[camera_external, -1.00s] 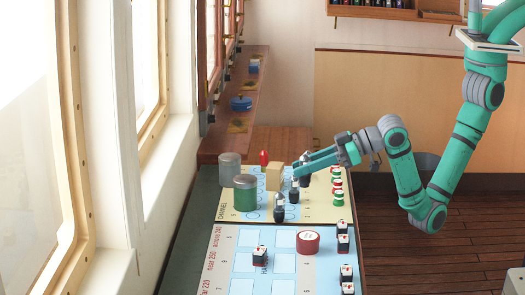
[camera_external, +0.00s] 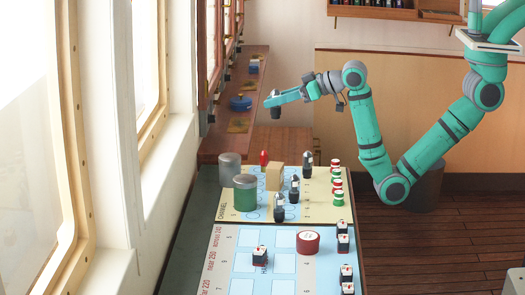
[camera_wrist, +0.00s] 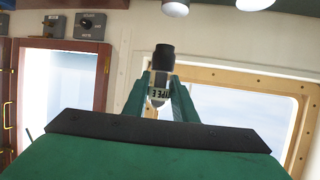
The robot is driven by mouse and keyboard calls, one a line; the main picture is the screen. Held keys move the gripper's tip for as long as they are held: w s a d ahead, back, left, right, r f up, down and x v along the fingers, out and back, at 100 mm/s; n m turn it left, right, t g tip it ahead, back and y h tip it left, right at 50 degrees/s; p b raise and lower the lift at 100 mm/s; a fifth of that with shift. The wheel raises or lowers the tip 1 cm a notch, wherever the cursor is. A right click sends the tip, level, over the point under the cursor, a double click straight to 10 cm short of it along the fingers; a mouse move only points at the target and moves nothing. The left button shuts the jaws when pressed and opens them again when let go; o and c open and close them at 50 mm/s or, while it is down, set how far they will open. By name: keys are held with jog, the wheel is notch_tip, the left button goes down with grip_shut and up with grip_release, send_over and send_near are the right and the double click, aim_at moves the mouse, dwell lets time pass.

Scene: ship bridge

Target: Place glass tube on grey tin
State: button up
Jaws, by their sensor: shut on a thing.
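My gripper (camera_external: 273,99) is raised above the far end of the table and shut on a glass tube (camera_external: 275,112). In the wrist view the glass tube (camera_wrist: 159,88) stands between the two green fingers (camera_wrist: 162,98), with a dark cap on top and a printed label partly hidden by them. The grey tin (camera_external: 230,160) is a grey cylinder at the left edge of the patterned board. My gripper is above it and to its right in the picture, apart from it.
A green tin (camera_external: 245,195) stands in front of the grey tin. A tan block (camera_external: 274,177), a red piece (camera_external: 264,158) and several dark-topped upright pieces (camera_external: 294,188) stand nearby. A red round tin (camera_external: 308,242) lies nearer. Windows line the left side.

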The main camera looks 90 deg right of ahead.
jog(key=shift+w+d, duration=0.15)
jog(key=shift+d, duration=0.25)
jog(key=w+f, duration=0.3)
jog(key=w, duration=0.1)
jog(key=w+f, duration=0.3)
jog(key=w, duration=0.1)
jog(key=w+f, duration=0.3)
jog(key=w, duration=0.2)
jog(key=shift+w+f, duration=0.1)
jog(key=shift+f, duration=0.05)
jog(key=shift+w+f, duration=0.15)
jog(key=shift+f, duration=0.75)
jog(key=shift+w+f, duration=0.1)
jog(key=shift+f, duration=0.75)
jog(key=shift+f, duration=0.15)
jog(key=o, duration=1)
